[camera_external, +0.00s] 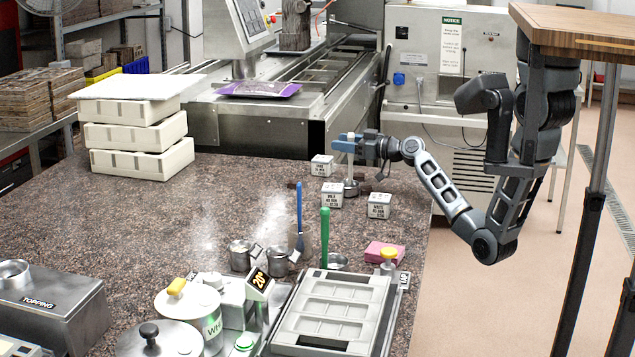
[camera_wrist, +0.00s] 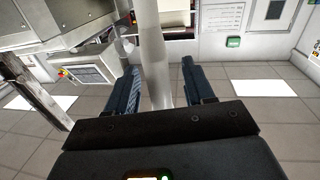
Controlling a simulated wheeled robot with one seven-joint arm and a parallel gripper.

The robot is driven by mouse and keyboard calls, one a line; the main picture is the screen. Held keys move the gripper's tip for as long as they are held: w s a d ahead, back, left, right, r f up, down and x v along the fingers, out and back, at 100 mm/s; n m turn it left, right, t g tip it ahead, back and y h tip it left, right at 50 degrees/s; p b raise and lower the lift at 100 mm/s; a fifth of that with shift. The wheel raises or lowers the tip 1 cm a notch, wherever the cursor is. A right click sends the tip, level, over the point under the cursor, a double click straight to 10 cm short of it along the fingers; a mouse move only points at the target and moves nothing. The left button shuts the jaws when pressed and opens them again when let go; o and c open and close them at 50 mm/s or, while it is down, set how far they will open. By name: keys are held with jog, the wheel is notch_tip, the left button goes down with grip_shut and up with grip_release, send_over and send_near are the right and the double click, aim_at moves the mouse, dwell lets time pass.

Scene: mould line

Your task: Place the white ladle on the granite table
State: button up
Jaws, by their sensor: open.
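The white ladle (camera_external: 350,172) is upright at the far right of the granite table (camera_external: 130,235), its pale handle under my gripper and its metal bowl low among small white label blocks. The bowl appears to rest on the tabletop, but contact is hard to tell. My gripper (camera_external: 344,143) is level at the top of the handle. In the wrist view, the handle (camera_wrist: 153,50) runs between the two blue fingers of my gripper (camera_wrist: 158,75), which stand apart with a gap on either side. The bowl is hidden there.
Label blocks stand close around the ladle: one behind left (camera_external: 321,166), one in front (camera_external: 332,196), one right (camera_external: 379,206). The table's left middle is clear.

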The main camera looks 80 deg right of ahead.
jog(key=shift+c, duration=0.5)
grip_shut()
jog(key=shift+r, duration=0.1)
